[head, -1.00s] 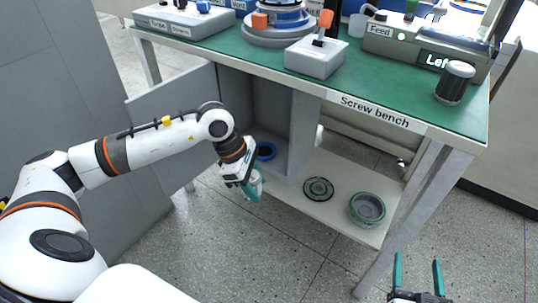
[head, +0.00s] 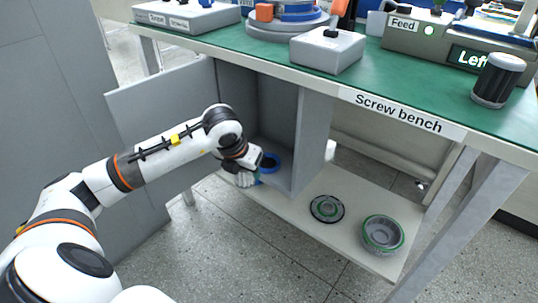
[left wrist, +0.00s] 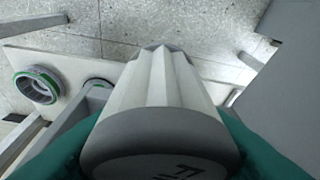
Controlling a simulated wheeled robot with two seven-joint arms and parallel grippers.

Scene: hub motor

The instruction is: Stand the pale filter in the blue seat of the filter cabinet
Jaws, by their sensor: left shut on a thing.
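The pale filter (left wrist: 165,85), pleated with grey end caps, fills the middle of the left wrist view. The teal fingers of my left gripper (left wrist: 160,140) are shut on it from both sides. In the head view my left gripper (head: 252,176) is at the open front of the grey filter cabinet (head: 253,95), under the bench. The blue seat (head: 271,162) is a ring on the cabinet floor, just beyond and right of the gripper, partly hidden by it. The filter is small and hard to make out there. My right gripper is out of view.
The bench top (head: 430,85) overhangs the cabinet.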

